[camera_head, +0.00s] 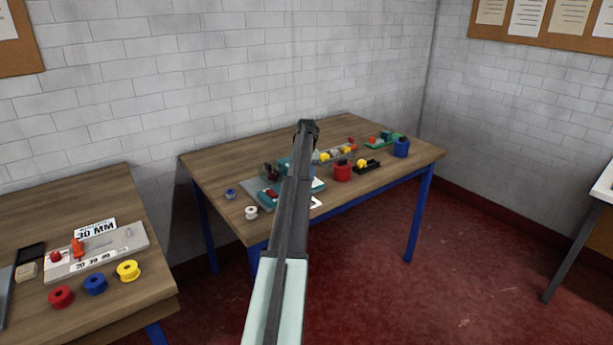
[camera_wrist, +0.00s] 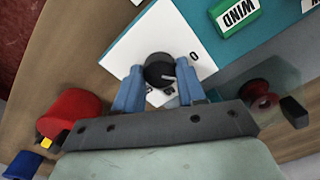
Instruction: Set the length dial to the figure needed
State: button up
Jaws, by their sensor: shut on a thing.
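In the wrist view a round black dial (camera_wrist: 158,68) with a pale pointer line stands on a white plate. A printed 0 shows to its right, and other marks are partly hidden by the fingers. My gripper (camera_wrist: 161,77) has its two blue fingers closed on the sides of the dial. In the head view my arm reaches over the middle table and hides the dial and most of the gripper. A white card (camera_head: 96,230) on the left table reads 30 MM.
A green block (camera_wrist: 234,12) marked WIND sits beside the white plate. The left table holds a grey board (camera_head: 130,243) with an orange peg, and red, blue and yellow spools (camera_head: 128,270).

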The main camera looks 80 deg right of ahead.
jog(key=shift+m, duration=1.2)
jog(key=o, duration=1.1)
jog(key=shift+c, duration=0.2)
notch_tip(320, 180, up, 14)
